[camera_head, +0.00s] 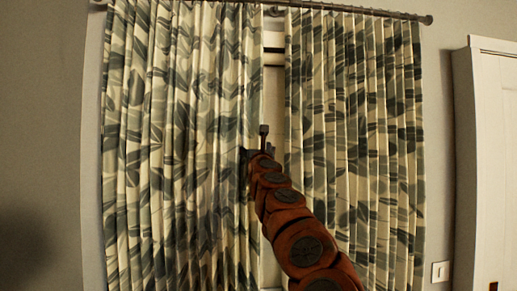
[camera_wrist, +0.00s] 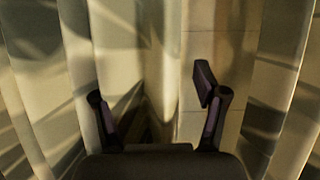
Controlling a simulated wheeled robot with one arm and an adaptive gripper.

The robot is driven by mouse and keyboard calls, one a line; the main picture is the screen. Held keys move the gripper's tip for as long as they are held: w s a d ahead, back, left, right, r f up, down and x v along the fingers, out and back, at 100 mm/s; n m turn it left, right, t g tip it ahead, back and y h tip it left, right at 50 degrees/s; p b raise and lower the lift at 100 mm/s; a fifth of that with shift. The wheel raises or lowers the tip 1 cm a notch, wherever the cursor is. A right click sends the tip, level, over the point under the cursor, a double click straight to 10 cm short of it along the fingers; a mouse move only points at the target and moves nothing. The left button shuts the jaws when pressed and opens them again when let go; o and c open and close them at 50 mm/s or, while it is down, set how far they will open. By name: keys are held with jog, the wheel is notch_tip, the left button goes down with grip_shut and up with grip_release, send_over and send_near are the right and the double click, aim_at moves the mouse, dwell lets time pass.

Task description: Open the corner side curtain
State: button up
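Two leaf-patterned curtain panels hang from one rod, a left panel (camera_head: 180,140) and a right panel (camera_head: 355,140), with a narrow vertical gap between them. I cannot tell which is the corner side one. My gripper (camera_head: 256,146) is at the inner edge of the left panel, about mid-height, beside the gap. In the wrist view my gripper (camera_wrist: 150,90) has its two fingers apart, with pale fabric folds of the left panel (camera_wrist: 125,50) ahead between them. Whether the fingers touch the cloth is hard to tell.
The curtain rod (camera_head: 350,10) runs along the top. A white window frame (camera_head: 273,75) shows in the gap. A white door or cabinet (camera_head: 495,160) and a light switch (camera_head: 440,271) are at the right. Bare wall (camera_head: 40,120) lies to the left.

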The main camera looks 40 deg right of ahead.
jog(key=shift+s+d+b+v, duration=0.15)
jog(key=shift+b+v, duration=0.5)
jog(key=shift+v, duration=0.5)
jog(key=shift+s+d+b+v, duration=0.15)
jog(key=shift+b+v, duration=0.5)
jog(key=shift+v, duration=0.5)
jog(key=shift+w, duration=0.1)
